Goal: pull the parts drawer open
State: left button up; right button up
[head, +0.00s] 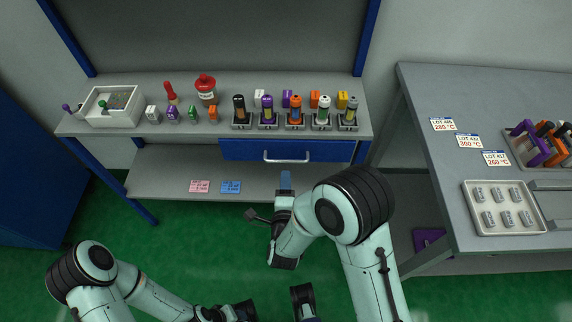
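The blue parts drawer (240,150) hangs under the front of the workbench and looks closed, its front close under the bench edge. Its silver bar handle (287,160) runs across the middle of the front. My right gripper (285,180) points toward the drawer, just below the handle in the picture and apart from it. Its blue fingertips show as one narrow block, so I cannot tell whether they are open or shut.
Pink (200,186) and blue (231,187) cards lie on the lower shelf. A grey table (440,160) with trays stands at the right. Green floor is open in front.

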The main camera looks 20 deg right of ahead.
jog(key=x, duration=0.8)
grip_shut()
